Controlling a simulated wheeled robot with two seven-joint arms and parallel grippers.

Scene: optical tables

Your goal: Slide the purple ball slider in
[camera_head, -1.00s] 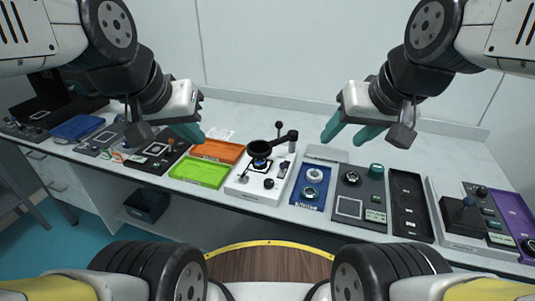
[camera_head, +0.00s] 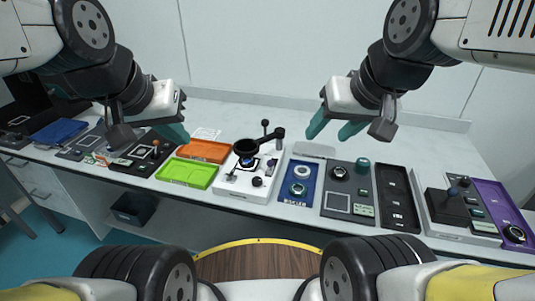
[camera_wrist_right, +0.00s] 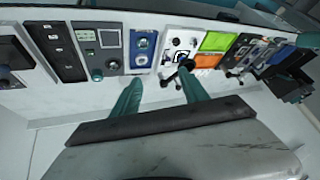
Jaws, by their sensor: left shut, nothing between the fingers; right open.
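At the right of the head view a light grey unit (camera_head: 437,234) holds a dark block with a small bluish-purple ball (camera_head: 453,191) on top. This looks like the ball slider, but it is too small to be sure. A purple panel (camera_head: 490,190) with a black dial lies right beside it. My right gripper (camera_head: 331,124) is open and empty, above the table and well left of the ball; its spread teal fingers also show in the right wrist view (camera_wrist_right: 160,92). My left gripper (camera_head: 175,133) is shut and empty above the left part of the table.
A black slotted tray (camera_head: 397,200), a grey knob panel (camera_head: 348,188), a blue panel (camera_head: 300,183) and a white burner unit (camera_head: 243,190) with a black pan line the table. Green (camera_head: 187,172) and orange (camera_head: 204,151) trays lie further left. The table's back strip is mostly clear.

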